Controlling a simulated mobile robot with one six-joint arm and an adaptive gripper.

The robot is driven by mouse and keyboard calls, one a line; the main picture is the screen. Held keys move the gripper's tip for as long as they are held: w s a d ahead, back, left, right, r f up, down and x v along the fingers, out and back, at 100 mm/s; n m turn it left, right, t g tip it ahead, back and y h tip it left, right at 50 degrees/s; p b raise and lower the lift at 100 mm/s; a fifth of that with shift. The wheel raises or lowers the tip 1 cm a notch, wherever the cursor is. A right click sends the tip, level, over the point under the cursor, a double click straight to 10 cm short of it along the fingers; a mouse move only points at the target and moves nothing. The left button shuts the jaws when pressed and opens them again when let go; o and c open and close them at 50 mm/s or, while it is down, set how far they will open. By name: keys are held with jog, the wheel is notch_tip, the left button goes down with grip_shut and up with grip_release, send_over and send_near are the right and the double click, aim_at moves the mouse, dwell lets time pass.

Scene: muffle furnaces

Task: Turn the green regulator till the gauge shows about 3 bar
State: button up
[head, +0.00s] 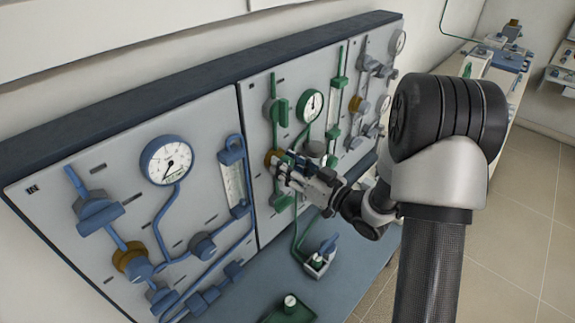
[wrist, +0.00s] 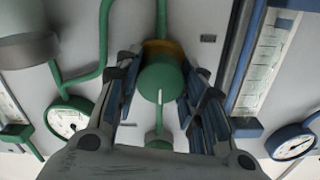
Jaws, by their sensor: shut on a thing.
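The green regulator (wrist: 160,84) is a round green knob with a white mark and a brass collar behind it, in the middle of the wrist view. My gripper (wrist: 160,78) has one finger on each side of it and is shut on it. In the head view my gripper (head: 284,168) reaches the middle panel from the right and covers most of the knob; the brass collar (head: 272,158) shows. The green line's gauge (head: 311,106) is above and right of my gripper. It also shows in the wrist view (wrist: 69,119) at the left; I cannot read its value.
A blue line with its own gauge (head: 167,160) and a flow tube (head: 234,182) is on the panel to the left. A grey line (head: 368,66) is to the right. A green valve (head: 278,110) is just above my gripper. A small blue-handled unit (head: 320,258) stands on the bench below.

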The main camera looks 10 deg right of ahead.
jog(key=shift+c, duration=0.7)
jog(key=shift+f+b, duration=0.1)
jog(key=shift+b, duration=0.25)
jog(key=shift+n, duration=0.3)
jog(key=o, duration=1.1)
jog(key=v, duration=1.2)
